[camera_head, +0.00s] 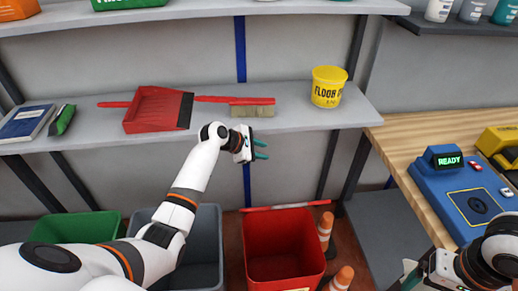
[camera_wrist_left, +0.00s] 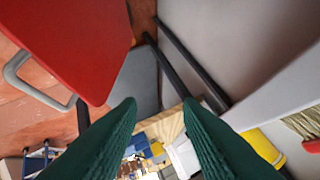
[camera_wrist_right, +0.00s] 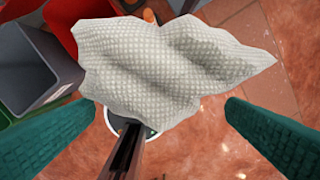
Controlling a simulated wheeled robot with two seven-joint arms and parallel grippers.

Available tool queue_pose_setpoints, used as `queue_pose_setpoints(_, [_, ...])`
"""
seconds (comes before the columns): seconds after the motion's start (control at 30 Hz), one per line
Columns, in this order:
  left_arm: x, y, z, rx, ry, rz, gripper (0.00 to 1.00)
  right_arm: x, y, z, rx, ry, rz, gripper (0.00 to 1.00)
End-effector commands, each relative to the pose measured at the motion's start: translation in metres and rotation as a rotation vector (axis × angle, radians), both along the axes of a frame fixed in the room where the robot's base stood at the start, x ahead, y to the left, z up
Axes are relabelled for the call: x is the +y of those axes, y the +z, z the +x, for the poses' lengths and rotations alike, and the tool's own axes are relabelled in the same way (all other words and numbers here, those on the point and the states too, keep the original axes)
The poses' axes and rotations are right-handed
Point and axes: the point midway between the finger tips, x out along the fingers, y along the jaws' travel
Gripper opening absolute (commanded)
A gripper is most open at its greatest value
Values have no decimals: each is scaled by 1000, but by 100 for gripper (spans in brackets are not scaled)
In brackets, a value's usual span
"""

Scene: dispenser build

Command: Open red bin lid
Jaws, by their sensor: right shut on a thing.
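The red bin (camera_head: 285,262) stands on the floor below the shelf, and its inside shows from above. A thin red-and-white edge (camera_head: 288,207) lies along its back; it may be the lid standing up. In the left wrist view a red panel (camera_wrist_left: 75,35) with a grey loop handle (camera_wrist_left: 38,85) fills the upper left. My left gripper (camera_head: 263,149) is open and empty, above and behind the bin, just under the shelf front; its fingers are apart in its wrist view (camera_wrist_left: 160,110). My right gripper (camera_wrist_right: 163,110) is shut on a pale textured cloth (camera_wrist_right: 170,60).
A grey bin (camera_head: 207,250) and a green bin (camera_head: 75,228) stand left of the red one. Traffic cones (camera_head: 326,225) stand close on its right. The shelf (camera_head: 300,120) holds a red dustpan (camera_head: 155,108), a brush (camera_head: 252,107) and a yellow tub (camera_head: 328,87). A workbench (camera_head: 405,145) is at right.

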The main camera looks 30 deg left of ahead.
Motion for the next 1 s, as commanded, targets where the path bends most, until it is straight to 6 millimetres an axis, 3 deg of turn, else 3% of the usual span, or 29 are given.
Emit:
queue_pose_setpoints(0.6, [3, 5, -5, 1, 0, 1, 33, 0, 0, 0, 0, 0, 0, 73])
queue_pose_setpoints(0.73, [-1, -3, -13, -2, -34, 43, 33, 0, 0, 0, 0, 0, 0, 73])
queue_pose_setpoints(0.87, [-16, -27, -44, -17, -174, 203, 33, 0, 0, 0, 0, 0, 0, 73])
queue_pose_setpoints(1.0, [-42, -63, -106, -52, -452, 480, 33, 0, 0, 0, 0, 0, 0, 73])
